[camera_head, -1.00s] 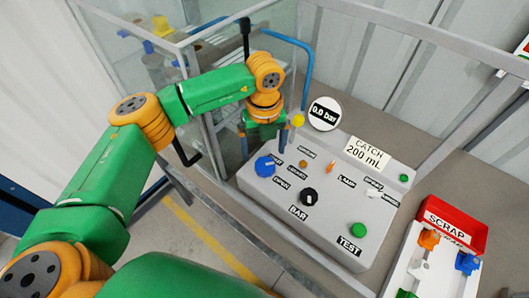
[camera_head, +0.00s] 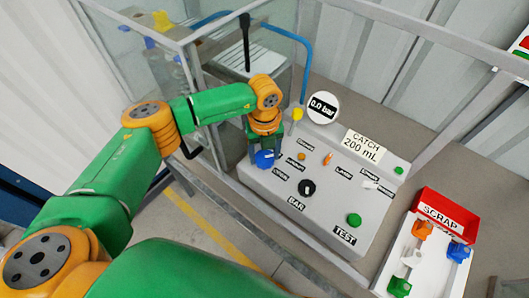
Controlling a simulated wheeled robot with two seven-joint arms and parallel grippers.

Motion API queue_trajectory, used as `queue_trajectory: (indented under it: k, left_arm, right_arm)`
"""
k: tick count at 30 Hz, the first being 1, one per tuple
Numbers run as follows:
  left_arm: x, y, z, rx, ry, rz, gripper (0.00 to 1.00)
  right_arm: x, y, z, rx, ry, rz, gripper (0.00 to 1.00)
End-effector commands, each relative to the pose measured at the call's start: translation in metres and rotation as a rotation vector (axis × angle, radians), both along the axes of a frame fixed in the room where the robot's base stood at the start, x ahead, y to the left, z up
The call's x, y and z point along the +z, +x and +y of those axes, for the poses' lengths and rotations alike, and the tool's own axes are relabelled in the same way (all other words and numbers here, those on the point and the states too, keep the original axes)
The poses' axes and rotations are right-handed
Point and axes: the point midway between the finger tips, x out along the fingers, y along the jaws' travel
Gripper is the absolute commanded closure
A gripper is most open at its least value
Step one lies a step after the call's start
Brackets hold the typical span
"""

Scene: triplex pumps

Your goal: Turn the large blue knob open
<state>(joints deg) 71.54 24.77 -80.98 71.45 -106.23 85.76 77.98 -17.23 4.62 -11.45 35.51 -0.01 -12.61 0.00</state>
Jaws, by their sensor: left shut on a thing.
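The large blue knob (camera_head: 264,160) sits at the left end of the grey control panel (camera_head: 325,222). My left gripper (camera_head: 266,155) reaches down over the knob from above, with one finger on each side of it, and is shut on it. The gripper's fingers hide part of the knob, so its turn angle cannot be read. My right gripper is not in view.
The panel also bears a black BAR knob (camera_head: 307,188), a green TEST button (camera_head: 353,220), an orange lever (camera_head: 327,158) and a gauge reading 0.0 bar (camera_head: 323,108). A red SCRAP bin (camera_head: 447,213) with a white tray of coloured parts stands at right. Glass panels stand behind my left arm.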

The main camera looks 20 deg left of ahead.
Motion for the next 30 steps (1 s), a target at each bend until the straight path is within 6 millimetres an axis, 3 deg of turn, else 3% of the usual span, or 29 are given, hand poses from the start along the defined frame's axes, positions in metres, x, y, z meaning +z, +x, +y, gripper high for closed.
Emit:
queue_trajectory:
  k: [8,30]
  left_arm:
    - [-0.002,0.000,0.000,-0.100,-0.001,-0.002,0.90]
    - [-0.002,0.001,0.000,-0.724,-0.001,-0.003,0.90]
  right_arm:
    - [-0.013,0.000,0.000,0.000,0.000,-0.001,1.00]
    - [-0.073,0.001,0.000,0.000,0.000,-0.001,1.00]
